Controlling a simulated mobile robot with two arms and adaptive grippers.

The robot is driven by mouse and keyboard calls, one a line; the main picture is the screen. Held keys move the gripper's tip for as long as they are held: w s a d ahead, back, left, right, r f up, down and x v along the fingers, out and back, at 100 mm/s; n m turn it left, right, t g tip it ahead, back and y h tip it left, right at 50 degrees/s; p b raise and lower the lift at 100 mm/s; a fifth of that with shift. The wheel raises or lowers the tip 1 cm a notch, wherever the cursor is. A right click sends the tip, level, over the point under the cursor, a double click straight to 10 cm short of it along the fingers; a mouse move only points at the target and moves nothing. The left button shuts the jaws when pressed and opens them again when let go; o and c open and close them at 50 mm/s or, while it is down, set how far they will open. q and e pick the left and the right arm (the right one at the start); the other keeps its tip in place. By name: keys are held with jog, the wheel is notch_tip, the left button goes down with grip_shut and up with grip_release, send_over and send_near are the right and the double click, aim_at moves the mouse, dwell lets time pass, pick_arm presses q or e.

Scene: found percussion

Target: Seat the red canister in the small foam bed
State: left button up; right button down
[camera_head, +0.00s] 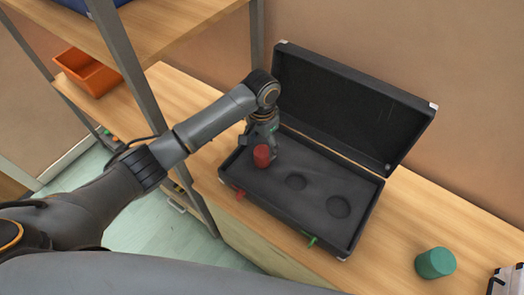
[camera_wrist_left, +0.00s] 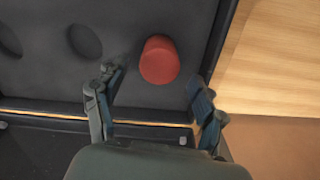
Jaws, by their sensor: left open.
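The red canister (camera_head: 262,156) stands at the left end of the grey foam (camera_head: 318,186) in the open black case. It looks about upright; its base is hidden, so I cannot tell how deep it sits or whether a hollow is under it. My left gripper (camera_head: 263,142) is open just above and behind it. In the left wrist view, the red canister (camera_wrist_left: 159,60) shows beyond the two spread fingers (camera_wrist_left: 152,84), with gaps to both. Two empty round hollows show in the foam, a smaller one (camera_head: 297,182) and a larger one (camera_head: 338,206). My right gripper is not seen.
The raised case lid (camera_head: 350,105) stands behind the foam. A green canister (camera_head: 436,263) stands on the wooden bench right of the case. A shelf post and orange bin (camera_head: 88,72) are left.

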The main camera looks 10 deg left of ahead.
pick_arm(q)
notch_tip(320, 180, up, 8)
jog(key=shift+f, duration=0.25)
dwell(0.4)
